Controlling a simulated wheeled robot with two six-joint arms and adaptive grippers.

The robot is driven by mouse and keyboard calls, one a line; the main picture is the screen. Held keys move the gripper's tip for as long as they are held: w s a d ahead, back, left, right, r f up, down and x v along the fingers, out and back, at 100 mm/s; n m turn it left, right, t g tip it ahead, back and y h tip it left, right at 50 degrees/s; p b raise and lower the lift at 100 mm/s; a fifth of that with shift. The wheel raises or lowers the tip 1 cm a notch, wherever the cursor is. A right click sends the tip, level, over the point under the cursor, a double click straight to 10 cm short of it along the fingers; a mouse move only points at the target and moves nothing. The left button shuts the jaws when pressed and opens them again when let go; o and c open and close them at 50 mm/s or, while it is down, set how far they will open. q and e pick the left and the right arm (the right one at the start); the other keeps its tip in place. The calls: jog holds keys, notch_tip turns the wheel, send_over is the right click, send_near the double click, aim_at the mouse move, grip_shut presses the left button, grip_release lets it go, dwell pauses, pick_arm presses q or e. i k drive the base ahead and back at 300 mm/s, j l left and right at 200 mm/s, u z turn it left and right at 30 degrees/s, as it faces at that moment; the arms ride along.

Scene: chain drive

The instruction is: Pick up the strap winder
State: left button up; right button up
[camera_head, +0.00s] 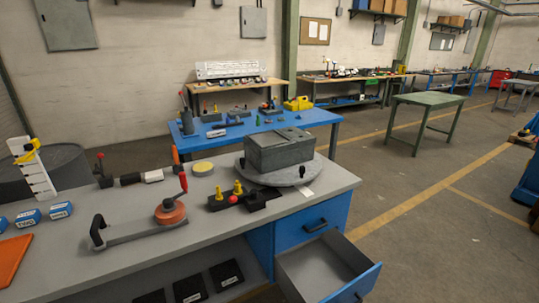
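The thing that looks most like the strap winder (170,213) lies on the grey workbench (258,228), near its front edge. It has an orange-red round body with a red upright handle. A grey bar runs left from it to a black loop handle (97,231). Nothing is holding it. Neither of my grippers shows in the head view.
A grey metal block (279,151) sits on a round plate at the bench's right. Black fixtures with yellow knobs (239,189) stand between. Blue boxes (27,217) and an orange tray (12,258) are at left. A drawer (325,271) hangs open at the front right.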

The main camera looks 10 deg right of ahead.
aim_at(103, 236)
jog(key=z, duration=1.05)
jog(key=u, duration=1.95)
